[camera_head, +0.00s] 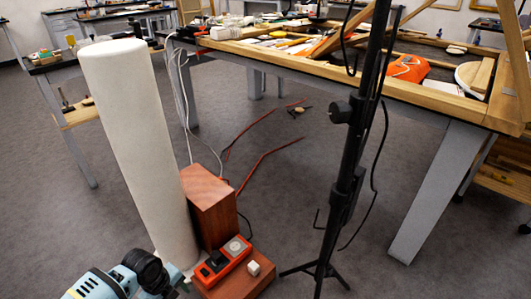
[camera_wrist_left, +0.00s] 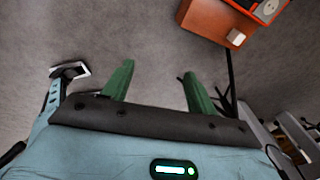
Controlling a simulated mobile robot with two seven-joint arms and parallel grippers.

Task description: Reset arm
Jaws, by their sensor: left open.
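My left arm (camera_head: 125,278) comes in at the bottom left of the head view, beside the foot of a tall white cylinder. In the left wrist view my left gripper (camera_wrist_left: 158,80) shows two green fingers spread wide apart. It is open, with nothing between the fingers, above the grey floor. In the head view its fingers are mostly cut off by the bottom edge. My right gripper is in neither view.
A white cylinder (camera_head: 135,140) stands upright. A reddish wooden box (camera_head: 210,207) and an orange device (camera_head: 222,262) are right of it. A black stand (camera_head: 345,170) rises at centre right. A cluttered workbench (camera_head: 430,90) is behind. Grey floor lies between.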

